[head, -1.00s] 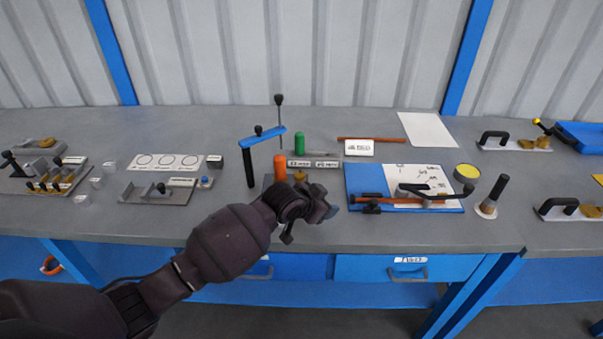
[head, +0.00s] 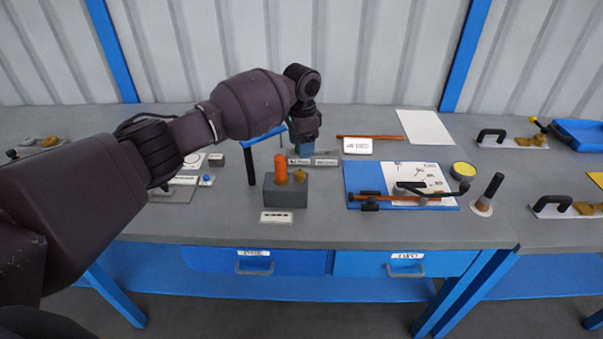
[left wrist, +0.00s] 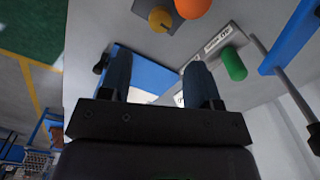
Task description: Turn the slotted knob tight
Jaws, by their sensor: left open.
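The slotted knob looks like the small brass knob (head: 300,176) on top of a grey block (head: 285,192), beside an upright orange cylinder (head: 281,167). In the left wrist view the brass knob (left wrist: 160,19) shows a dark slot, near the top edge beside the orange cylinder (left wrist: 193,7). My left gripper (head: 303,150) is beyond the block in the head view, pointing down, apart from the knob. In the left wrist view its two fingers (left wrist: 158,72) are spread with nothing held between them. My right gripper is in neither view.
A green cylinder (left wrist: 233,64) and a blue-armed stand (left wrist: 292,38) are close to my left gripper. A blue board (head: 352,190) with a black-handled clamp lies right of the block. A small label plate (head: 276,217) lies in front. The bench front is mostly clear.

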